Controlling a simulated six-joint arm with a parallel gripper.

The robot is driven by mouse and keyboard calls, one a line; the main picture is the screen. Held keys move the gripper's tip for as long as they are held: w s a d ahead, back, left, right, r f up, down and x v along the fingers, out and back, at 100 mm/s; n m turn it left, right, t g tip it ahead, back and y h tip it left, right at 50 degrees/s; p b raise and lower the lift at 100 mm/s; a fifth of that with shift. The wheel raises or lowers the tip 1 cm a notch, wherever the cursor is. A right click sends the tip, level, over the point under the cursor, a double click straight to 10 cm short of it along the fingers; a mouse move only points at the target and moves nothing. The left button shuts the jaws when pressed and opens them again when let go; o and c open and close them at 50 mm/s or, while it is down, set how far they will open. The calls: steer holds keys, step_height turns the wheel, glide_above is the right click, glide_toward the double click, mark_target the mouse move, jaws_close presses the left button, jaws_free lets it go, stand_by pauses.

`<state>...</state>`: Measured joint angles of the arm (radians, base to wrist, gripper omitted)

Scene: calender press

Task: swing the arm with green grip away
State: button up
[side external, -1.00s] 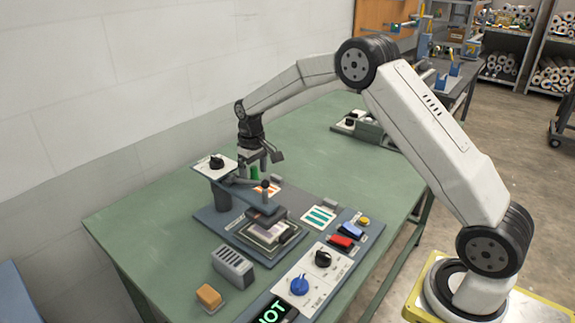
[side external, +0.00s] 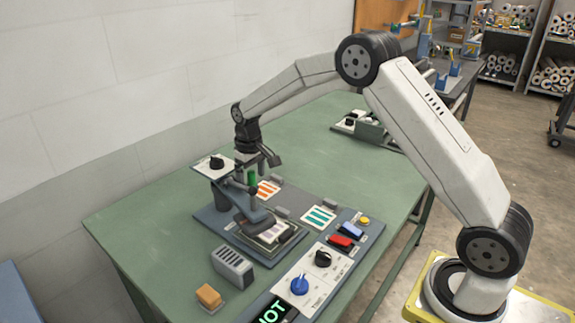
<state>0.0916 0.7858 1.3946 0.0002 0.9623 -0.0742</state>
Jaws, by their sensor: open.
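The green grip (side external: 252,179) stands upright on the dark swing arm (side external: 239,199) of the press. The arm reaches from the post under a white-topped head with a black knob (side external: 217,165) out over the press bed. Its dark upper plate (side external: 256,219) covers only part of the bed (side external: 277,233), whose front right part shows. My gripper (side external: 257,168) is open, pointing down at the green grip, with its fingers at either side of it in the picture. I cannot tell whether a finger touches the grip.
A control panel with a blue knob (side external: 299,285) is in front. A grey slotted block (side external: 233,267) and an orange block (side external: 208,296) stand front left.

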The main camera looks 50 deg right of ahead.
steer(key=shift+a, duration=0.15)
steer(key=shift+s+a, duration=0.15)
steer(key=shift+a, duration=0.4)
stand_by(0.3)
steer(key=shift+s+a, duration=0.1)
steer(key=shift+a, duration=0.55)
steer(key=shift+a, duration=0.55)
steer(key=shift+a, duration=0.5)
